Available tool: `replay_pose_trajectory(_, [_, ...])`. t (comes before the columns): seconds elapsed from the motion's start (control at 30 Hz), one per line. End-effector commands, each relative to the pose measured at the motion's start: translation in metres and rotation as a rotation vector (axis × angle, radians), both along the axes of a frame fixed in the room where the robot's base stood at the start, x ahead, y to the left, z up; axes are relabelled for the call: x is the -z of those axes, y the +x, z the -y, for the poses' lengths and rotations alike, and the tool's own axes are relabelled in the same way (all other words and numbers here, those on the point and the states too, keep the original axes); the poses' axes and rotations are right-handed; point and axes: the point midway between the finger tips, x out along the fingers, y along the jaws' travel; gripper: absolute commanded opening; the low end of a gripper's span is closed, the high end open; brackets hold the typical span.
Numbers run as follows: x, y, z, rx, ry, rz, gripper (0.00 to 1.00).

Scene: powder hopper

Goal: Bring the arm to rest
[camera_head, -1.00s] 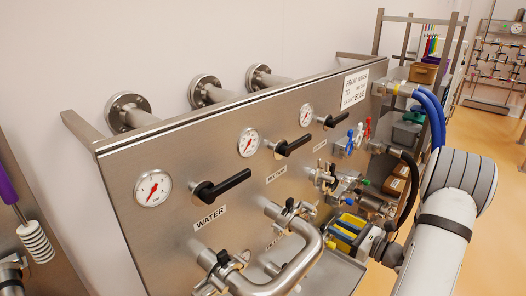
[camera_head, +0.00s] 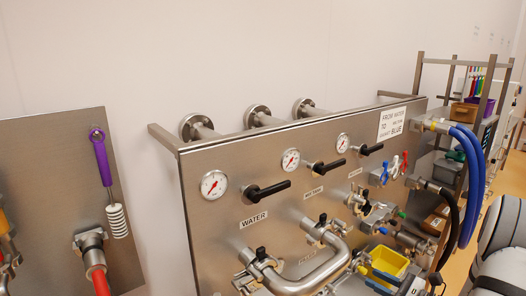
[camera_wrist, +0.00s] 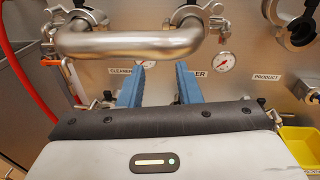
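My gripper (camera_wrist: 160,82) shows in the wrist view as two blue fingers standing apart, with nothing held between them. The fingers point toward the steel panel, below a U-shaped steel pipe (camera_wrist: 130,43). I cannot tell how far they are from the pipe.
The steel panel (camera_head: 232,165) carries gauges, black-handled valves and the bent pipe (camera_head: 310,277). A yellow bin (camera_head: 388,262) sits at its lower right. Blue hoses (camera_head: 472,180) hang beside my arm. A second panel (camera_head: 50,150) stands left, with a purple-handled brush (camera_head: 103,160).

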Motion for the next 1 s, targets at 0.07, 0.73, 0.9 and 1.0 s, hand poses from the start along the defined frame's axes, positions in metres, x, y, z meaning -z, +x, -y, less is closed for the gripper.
replay_pose_trajectory(0.07, [-0.007,-0.002,-0.017,-0.057,-0.043,0.003,0.31])
replay_pose_trajectory(0.73, [-0.067,-0.119,-0.180,-0.889,-0.850,0.182,0.31])
replay_pose_trajectory(0.9, [-0.077,-0.164,-0.191,-1.132,-1.177,0.315,0.31])
replay_pose_trajectory(1.0, [-0.083,-0.184,-0.190,-1.255,-1.377,0.409,0.31])
